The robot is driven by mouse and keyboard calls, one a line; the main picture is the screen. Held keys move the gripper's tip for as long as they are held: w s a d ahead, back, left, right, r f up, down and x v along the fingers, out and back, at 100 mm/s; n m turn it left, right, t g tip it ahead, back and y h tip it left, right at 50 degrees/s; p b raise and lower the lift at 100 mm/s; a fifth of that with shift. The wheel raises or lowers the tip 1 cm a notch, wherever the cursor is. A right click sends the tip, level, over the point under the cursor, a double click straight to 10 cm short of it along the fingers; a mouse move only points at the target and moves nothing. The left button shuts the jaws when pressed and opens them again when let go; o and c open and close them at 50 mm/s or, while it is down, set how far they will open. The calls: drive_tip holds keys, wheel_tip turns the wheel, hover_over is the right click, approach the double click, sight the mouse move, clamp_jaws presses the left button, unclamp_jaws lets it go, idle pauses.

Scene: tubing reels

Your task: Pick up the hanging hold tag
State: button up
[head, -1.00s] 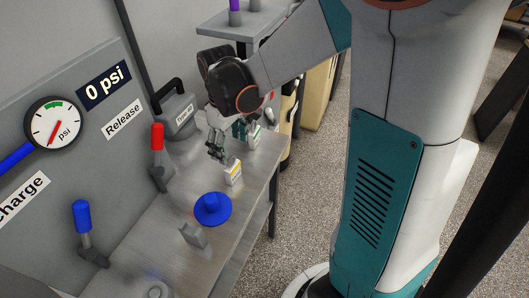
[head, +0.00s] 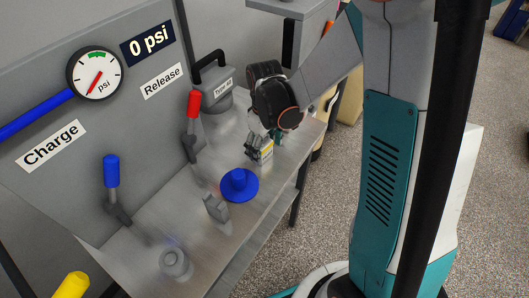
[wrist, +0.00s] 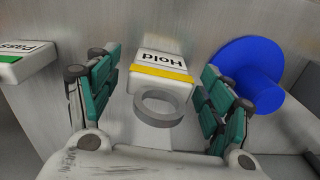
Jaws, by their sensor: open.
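The hold tag (wrist: 163,64) is a white block with a yellow stripe and the word "Hold", upside down in the wrist view. A grey ring (wrist: 159,105) shows at its near end. In the head view the tag (head: 266,150) is partly hidden by my gripper, above or at the bench's far right edge; I cannot tell what supports it. My gripper (wrist: 160,76) is open, one teal-padded finger on each side of the tag, with visible gaps. In the head view my gripper (head: 257,147) is low over the bench.
A white tag marked "Pass" with a green stripe (wrist: 22,64) is left in the wrist view. The blue flanged piece (head: 239,185) is close by, also right of my finger (wrist: 246,72). A grey block (head: 216,207), red lever (head: 193,105) and blue lever (head: 112,172) stand on the bench.

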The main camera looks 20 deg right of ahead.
sight(264, 152)
wheel_tip(264, 152, down, 3)
drive_tip(key=shift+f+b, duration=0.1)
drive_tip(key=shift+b, duration=0.3)
drive_tip(key=c, duration=1.1)
drive_tip(key=shift+c, duration=0.2)
